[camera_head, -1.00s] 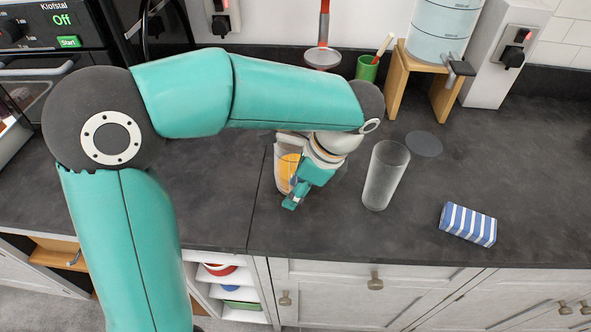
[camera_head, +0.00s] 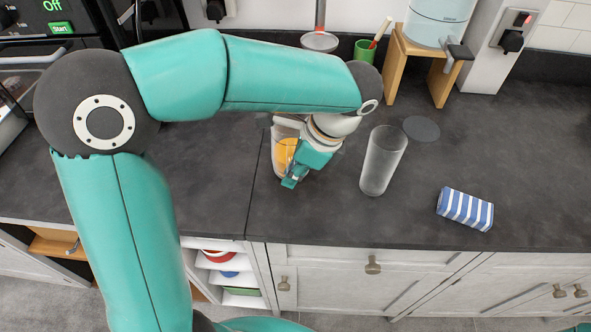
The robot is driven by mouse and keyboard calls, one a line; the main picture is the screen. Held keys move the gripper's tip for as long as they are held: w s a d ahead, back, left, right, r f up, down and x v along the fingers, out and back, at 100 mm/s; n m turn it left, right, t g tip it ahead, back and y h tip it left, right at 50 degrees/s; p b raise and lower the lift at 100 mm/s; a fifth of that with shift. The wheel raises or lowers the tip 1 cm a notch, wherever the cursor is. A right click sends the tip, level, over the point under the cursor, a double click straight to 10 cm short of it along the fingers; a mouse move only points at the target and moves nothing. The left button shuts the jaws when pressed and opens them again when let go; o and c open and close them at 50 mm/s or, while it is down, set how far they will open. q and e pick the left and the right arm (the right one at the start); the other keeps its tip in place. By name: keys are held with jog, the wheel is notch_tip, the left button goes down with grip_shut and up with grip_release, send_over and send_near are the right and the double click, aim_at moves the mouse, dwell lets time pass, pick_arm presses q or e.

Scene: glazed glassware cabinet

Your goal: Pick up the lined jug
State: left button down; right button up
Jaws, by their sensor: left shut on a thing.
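A clear glass vessel with orange contents (camera_head: 284,150), which I take for the lined jug, is upright on or just above the dark worktop, left of centre. My left gripper (camera_head: 291,181) reaches down at its right side and is shut on it. The gripper and wrist hide the vessel's right part, so its handle and any lines cannot be made out. I cannot tell whether its base touches the worktop. My right gripper is not in view.
A tall frosted glass (camera_head: 383,162) stands to the right, near a dark round disc (camera_head: 421,129). A blue-striped packet (camera_head: 465,209) lies farther right. Behind are a green cup (camera_head: 365,51) and a dispenser on a wooden stand (camera_head: 440,82).

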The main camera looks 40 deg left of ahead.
pick_arm(q)
notch_tip(320, 180, up, 20)
jog(key=p, duration=0.3)
jog(key=shift+f, duration=0.2)
dwell(0.8)
dwell(0.6)
